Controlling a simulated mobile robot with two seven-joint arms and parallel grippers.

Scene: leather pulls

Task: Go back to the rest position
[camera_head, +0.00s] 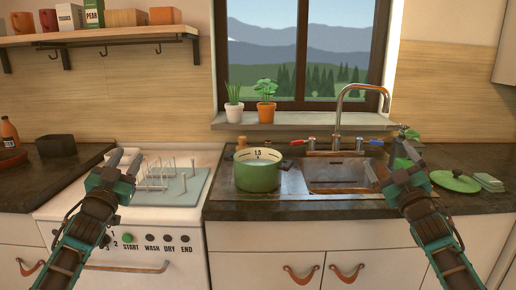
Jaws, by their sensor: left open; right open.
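My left gripper (124,160) is open and empty, raised in front of the white appliance on the left. My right gripper (390,160) is open and empty, in front of the counter right of the sink. Both arms reach up from the bottom corners, and neither gripper touches anything that I can make out. A green pot (257,176) with a light inside and a marking reading 1.5 stands at the left of the sink (336,178).
A dish rack (180,190) sits on the white appliance (130,232). A curved faucet (338,112) rises behind the sink. A green lid (455,181) and folded cloths (488,182) lie on the right counter. Two potted plants stand on the sill (300,118). A shelf (97,35) hangs upper left.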

